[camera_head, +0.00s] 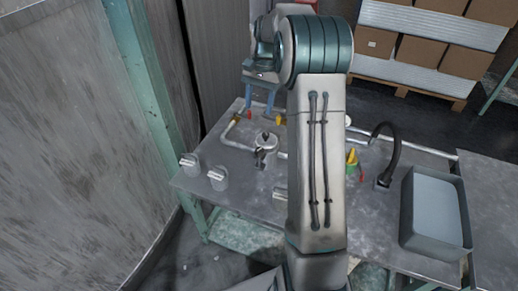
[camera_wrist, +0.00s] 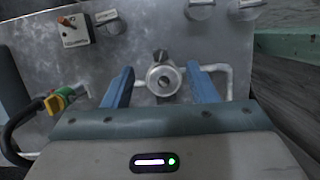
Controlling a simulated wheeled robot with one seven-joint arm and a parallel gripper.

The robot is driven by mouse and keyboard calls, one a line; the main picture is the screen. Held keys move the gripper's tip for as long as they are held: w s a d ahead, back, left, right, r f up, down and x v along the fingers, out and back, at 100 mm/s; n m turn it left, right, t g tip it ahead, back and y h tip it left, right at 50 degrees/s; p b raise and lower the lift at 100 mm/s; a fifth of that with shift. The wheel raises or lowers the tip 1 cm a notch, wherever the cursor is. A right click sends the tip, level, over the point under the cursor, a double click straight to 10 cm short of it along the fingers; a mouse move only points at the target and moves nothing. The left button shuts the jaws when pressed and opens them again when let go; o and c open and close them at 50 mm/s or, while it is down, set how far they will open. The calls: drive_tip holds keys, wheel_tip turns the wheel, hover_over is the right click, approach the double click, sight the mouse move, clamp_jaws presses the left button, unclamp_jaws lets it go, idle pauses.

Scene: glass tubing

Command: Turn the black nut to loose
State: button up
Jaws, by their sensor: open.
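My gripper (camera_wrist: 160,68) is open, with its two blue fingers apart in the wrist view. A round silver fitting with a dark centre (camera_wrist: 163,79) shows between the fingers, and no contact is visible. A small dark part (camera_wrist: 160,56) sits at its far side; I cannot tell whether this is the black nut. In the head view, the grey metal fitting (camera_head: 266,152) stands on the workbench (camera_head: 235,205) with pale tubing beside it. My gripper's blue fingers (camera_head: 259,97) show behind and above it there. My arm hides part of the bench.
Grey knobs (camera_head: 188,161) (camera_head: 217,178) stand at the bench's left. A black curved tap (camera_head: 385,155) and grey basin (camera_head: 436,210) are at the right. A yellow-green part (camera_head: 352,160) is beside my arm.

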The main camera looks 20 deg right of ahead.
drive_tip(key=m+y+b, duration=0.1)
drive_tip(key=m, duration=0.1)
approach(259, 149)
drive_tip(key=shift+g, duration=0.4)
drive_tip(key=x, duration=0.9)
drive_tip(key=shift+w, duration=0.2)
drive_tip(key=c, duration=1)
